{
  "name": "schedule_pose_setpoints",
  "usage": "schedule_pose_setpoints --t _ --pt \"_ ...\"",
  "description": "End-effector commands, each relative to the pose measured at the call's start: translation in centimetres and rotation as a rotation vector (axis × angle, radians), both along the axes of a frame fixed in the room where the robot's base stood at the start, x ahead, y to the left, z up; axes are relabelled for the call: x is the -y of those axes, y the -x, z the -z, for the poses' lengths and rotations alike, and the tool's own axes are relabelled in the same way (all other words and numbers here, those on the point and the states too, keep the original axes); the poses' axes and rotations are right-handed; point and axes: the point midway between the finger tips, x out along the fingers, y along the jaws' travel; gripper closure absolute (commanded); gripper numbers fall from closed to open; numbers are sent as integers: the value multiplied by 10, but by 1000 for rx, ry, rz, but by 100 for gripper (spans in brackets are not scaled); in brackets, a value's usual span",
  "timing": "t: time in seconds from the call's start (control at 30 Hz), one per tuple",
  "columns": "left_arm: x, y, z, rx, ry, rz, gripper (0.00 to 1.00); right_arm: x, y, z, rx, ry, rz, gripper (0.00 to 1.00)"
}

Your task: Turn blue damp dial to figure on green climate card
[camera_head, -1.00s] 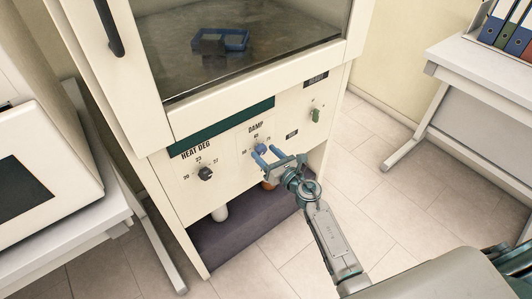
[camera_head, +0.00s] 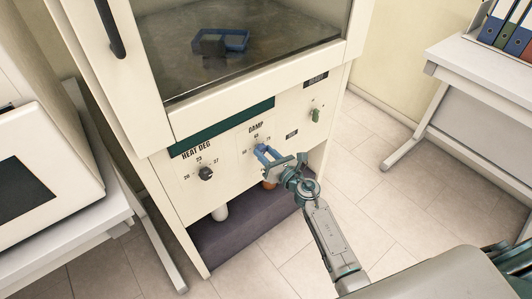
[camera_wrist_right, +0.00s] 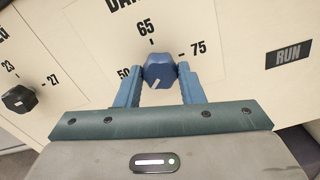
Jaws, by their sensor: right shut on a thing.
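The blue damp dial (camera_head: 261,148) sits on the cream front panel under the label DAMP. In the right wrist view the dial (camera_wrist_right: 158,71) has the figures 50 at left, 65 above and 75 at right. A pale mark on its face lies low, slightly left of centre. My right gripper (camera_head: 265,153) is shut on the dial, with one blue finger on each side. The finger at left partly hides the 50. I see no green climate card with a figure. My left gripper is not in view.
A dark green strip (camera_head: 222,127) runs above. Behind the glass lies a blue tray (camera_head: 236,40). Tables stand on both sides.

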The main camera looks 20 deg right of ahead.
Motion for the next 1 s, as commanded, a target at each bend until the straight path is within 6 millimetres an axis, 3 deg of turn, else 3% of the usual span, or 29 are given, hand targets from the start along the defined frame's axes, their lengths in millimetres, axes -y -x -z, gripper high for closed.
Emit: schedule_pose_setpoints --t 1.0 --pt "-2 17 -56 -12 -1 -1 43 0 1 -2 -315 -861 1 88"
